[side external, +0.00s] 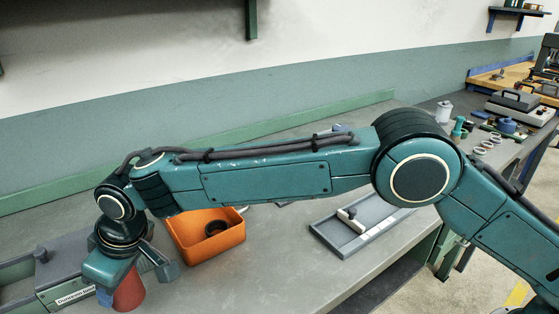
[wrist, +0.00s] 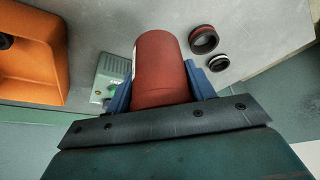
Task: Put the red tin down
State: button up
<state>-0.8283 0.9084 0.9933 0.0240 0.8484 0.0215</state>
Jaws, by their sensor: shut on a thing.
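The red tin (side external: 129,290) is a plain red cylinder at the lower left of the side external view. It also shows in the middle of the wrist view (wrist: 161,65), with a strip of white label on its left edge. My gripper (side external: 116,285) is shut on it, with a blue finger on each side of the tin in the wrist view (wrist: 160,85). The tin looks roughly upright in the side external view. Its lower end is near the bottom of that picture, and I cannot tell whether it touches the bench.
An orange bin (side external: 208,240) with a dark ring inside stands right of my gripper. A grey unit with a label (side external: 75,295) is at the left. Two dark rings (wrist: 204,40) lie on the bench near the tin. A grey tray (side external: 345,243) sits further right.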

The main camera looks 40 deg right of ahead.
aim_at(131, 301)
jog(key=shift+f, duration=0.3)
jog(key=shift+f, duration=0.1)
jog(key=shift+f, duration=2.75)
jog(key=shift+f, duration=0.15)
jog(key=o, duration=1.1)
